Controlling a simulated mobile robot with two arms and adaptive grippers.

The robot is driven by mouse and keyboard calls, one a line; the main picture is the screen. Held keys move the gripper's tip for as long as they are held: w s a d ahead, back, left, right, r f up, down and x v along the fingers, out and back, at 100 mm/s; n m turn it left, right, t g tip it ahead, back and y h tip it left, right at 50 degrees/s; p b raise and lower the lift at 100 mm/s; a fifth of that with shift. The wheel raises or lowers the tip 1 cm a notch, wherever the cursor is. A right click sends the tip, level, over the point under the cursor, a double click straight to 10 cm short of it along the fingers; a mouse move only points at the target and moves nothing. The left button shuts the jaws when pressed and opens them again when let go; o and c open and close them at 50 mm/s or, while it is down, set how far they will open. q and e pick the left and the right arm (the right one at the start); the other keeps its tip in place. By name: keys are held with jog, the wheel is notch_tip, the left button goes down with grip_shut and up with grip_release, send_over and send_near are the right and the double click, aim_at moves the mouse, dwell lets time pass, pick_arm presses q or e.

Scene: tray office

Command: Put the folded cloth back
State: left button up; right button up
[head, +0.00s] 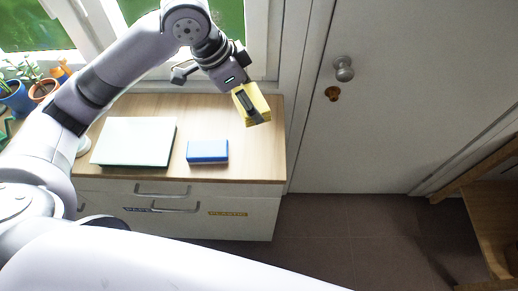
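A yellow folded piece, which looks like the folded cloth (262,101), is held in my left gripper (251,108) at the upper middle of the head view. A dark finger lies across its near face, and the gripper looks shut on it. The cloth is tilted and appears above the right back part of the wooden cabinet top (262,160); I cannot tell its exact height. My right gripper is out of view.
Potted plants (42,90) stand at the left. Drawers with labels (228,213) are below. A white door (400,110) is at the right.

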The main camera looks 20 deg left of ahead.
aim_at(263, 101)
pick_arm(q)
jog(key=m, duration=0.1)
jog(key=d+r+m+g, duration=0.1)
jog(key=d+r+m, duration=0.1)
jog(key=m, duration=0.1)
jog(key=shift+w+d+r+h, duration=0.1)
jog(key=shift+w+r+h, duration=0.05)
jog(key=shift+w+h, duration=0.15)
jog(key=shift+s+g, duration=0.1)
jog(key=shift+g, duration=0.2)
jog(key=shift+m, duration=0.3)
notch_tip(263, 101, down, 15)
jog(key=shift+s+r+p, duration=0.1)
jog(key=shift+s+p, duration=0.05)
jog(key=shift+p, duration=0.95)
notch_tip(263, 101, down, 4)
jog(key=shift+p, duration=0.3)
jog(key=shift+f, duration=0.55)
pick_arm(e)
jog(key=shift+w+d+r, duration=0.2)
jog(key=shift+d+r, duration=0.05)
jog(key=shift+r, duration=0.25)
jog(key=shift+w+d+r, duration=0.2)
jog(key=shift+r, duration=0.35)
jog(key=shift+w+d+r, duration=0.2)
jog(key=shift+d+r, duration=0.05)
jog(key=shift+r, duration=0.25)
